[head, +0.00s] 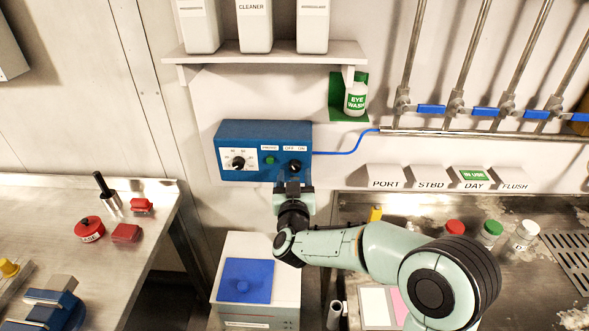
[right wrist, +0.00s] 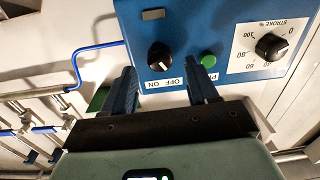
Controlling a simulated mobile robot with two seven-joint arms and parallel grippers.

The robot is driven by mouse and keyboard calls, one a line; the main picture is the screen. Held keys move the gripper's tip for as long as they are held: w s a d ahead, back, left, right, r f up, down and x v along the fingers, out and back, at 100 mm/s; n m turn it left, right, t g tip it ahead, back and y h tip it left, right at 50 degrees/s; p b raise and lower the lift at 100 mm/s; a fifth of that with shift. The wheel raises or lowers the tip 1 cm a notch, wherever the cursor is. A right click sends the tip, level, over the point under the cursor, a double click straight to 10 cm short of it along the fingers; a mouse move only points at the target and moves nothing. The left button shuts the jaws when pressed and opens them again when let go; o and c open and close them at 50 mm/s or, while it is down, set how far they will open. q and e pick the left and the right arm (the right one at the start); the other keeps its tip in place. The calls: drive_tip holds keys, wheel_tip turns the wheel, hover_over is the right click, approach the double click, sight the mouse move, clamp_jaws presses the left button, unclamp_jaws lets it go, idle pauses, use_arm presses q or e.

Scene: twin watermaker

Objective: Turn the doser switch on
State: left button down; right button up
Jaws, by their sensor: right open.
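The doser is a blue box (head: 265,135) on the back wall. Its switch is a black knob (head: 295,166) at the right of its face, below the OFF and ON labels. The switch shows in the right wrist view (right wrist: 160,56), where the picture is upside down; a small white mark is on its edge near the labels. My right gripper (head: 293,185) is just in front of and below the switch. In the right wrist view, its open fingers (right wrist: 161,72) stand apart on either side of the switch, without visible contact. My left gripper is out of view.
A green button (head: 270,160) and a stroke dial (head: 238,162) share the box face. A blue cable (head: 350,150) leaves its right side. A shelf with bottles (head: 265,52) is above. A white unit with a blue lid (head: 246,280) stands below.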

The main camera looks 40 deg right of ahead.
sight(295, 167)
drive_tip(key=shift+x, duration=1.3)
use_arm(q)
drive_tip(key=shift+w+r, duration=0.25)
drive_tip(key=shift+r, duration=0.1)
use_arm(e)
drive_tip(key=shift+s, duration=0.1)
